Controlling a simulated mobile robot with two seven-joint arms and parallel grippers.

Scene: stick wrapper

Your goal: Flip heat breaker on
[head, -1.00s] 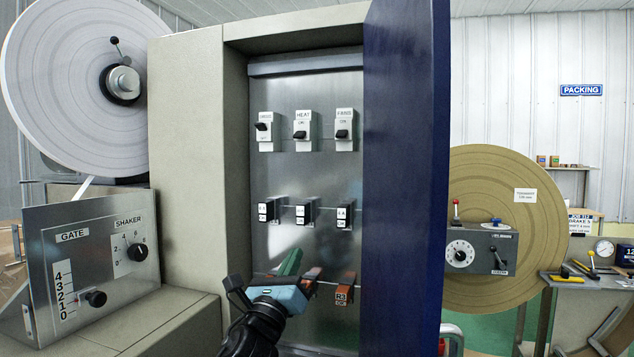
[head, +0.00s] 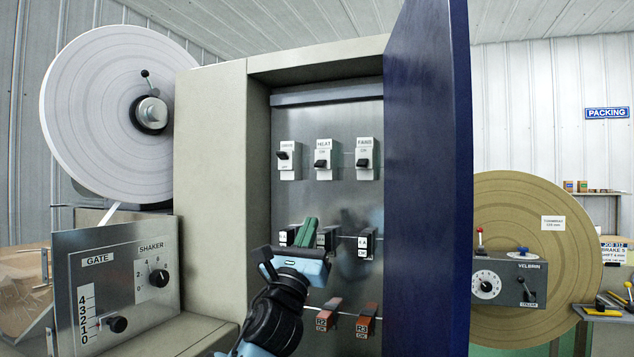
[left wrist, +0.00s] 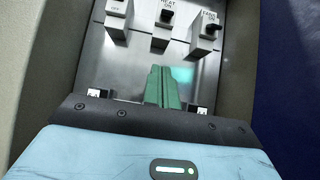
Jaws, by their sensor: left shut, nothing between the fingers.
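The heat breaker (head: 323,160) is the middle white switch of the top row inside the open cabinet. Its black lever looks low, below the label, like the fans lever to its right. It also shows in the left wrist view (left wrist: 163,27), ahead of my gripper. My left gripper (head: 309,226) is shut and empty, its green fingers pointing up in front of the second row, below the heat breaker and apart from it. The green fingers show in the left wrist view (left wrist: 160,88). My right gripper is not in view.
Left and right of it are another breaker (head: 288,160) with its lever higher and the fans breaker (head: 366,159). Fuse holders (head: 364,244) and red-brown blocks (head: 367,320) sit below. The cabinet's left wall (head: 258,200) and blue door (head: 425,200) bound the opening.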

